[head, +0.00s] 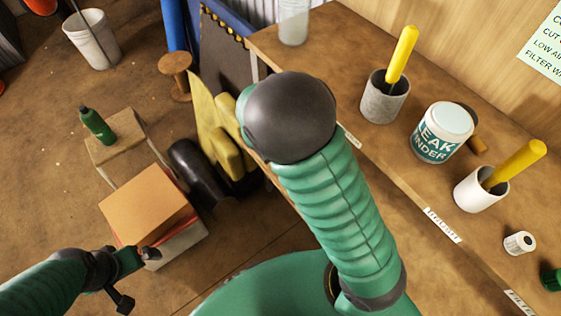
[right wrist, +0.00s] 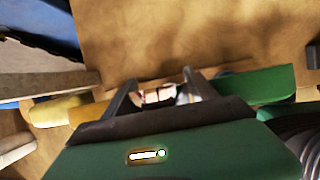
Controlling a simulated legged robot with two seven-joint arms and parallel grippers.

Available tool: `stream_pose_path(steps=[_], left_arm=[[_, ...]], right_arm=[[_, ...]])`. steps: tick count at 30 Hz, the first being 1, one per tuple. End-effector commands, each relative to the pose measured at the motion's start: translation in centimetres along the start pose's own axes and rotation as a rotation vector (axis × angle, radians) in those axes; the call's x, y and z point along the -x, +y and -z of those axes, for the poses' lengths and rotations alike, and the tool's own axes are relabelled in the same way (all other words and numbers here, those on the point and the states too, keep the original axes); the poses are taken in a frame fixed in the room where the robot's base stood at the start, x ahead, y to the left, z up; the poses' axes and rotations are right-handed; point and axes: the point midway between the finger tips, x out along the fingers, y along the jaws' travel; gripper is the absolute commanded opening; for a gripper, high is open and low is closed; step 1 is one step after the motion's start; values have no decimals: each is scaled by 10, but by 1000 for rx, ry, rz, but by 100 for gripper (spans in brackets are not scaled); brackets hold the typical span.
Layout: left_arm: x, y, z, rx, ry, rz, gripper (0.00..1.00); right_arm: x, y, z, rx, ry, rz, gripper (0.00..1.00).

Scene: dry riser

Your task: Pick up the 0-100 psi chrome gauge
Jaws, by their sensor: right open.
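I cannot make out a chrome gauge for certain in either view. A small white ribbed piece with a dark marking (head: 519,243) lies on the bench at the right in the head view; I cannot tell what it is. In the right wrist view my right gripper (right wrist: 160,77) is open, with its two dark fingers apart. A pale, dark-streaked thing (right wrist: 157,96) shows between and behind them, unclear. In the head view my right arm hides the right gripper. My left gripper (head: 140,276) is at the lower left, near a box; its jaw state is unclear.
The wooden bench (head: 325,60) holds a grey cup (head: 384,102) and a white cup (head: 474,193), both with yellow-handled tools, and a Leak Finder tub (head: 438,147). An orange-topped box (head: 150,203), a green bottle (head: 97,125) and a bucket (head: 93,45) stand left.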

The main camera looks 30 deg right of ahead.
Motion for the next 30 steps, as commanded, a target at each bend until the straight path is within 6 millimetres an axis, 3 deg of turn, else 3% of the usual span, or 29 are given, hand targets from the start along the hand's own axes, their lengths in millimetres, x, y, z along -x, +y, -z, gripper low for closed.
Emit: stream_pose_path(steps=[6, 19, 30], left_arm=[[0, 0, 0, 0, 1, 0, 100], [-1, 0, 0, 0, 1, 0, 100], [6, 0, 2, 1, 1, 0, 100]], right_arm=[[2, 2, 3, 3, -4, -3, 66], [-1, 1, 2, 2, -2, -2, 10], [5, 3, 0, 2, -4, 0, 10]])
